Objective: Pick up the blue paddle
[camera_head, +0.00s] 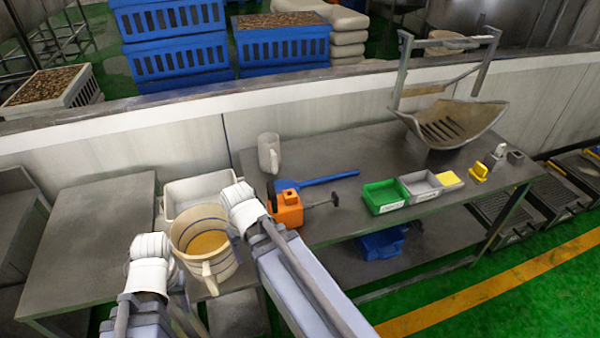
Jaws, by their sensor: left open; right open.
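The blue paddle (328,180) lies flat on the grey metal table (350,152), its long shaft pointing right. Its left end is partly hidden behind an orange tool. My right gripper (233,236) is beside the right side of a cream bucket, left of the paddle and apart from it. My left gripper (178,278) is low at the bucket's left side, further from the paddle. Both grippers are open and small in view, partly hidden by my wrists. I cannot tell whether either touches the bucket.
The cream bucket (221,268) holds yellowish contents. An orange tool (287,214) with a metal rod sits just in front of the paddle. A white jug (269,154) stands behind it. Green (383,197) and grey (421,187) bins are to the right. A large scoop (452,122) stands at the back.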

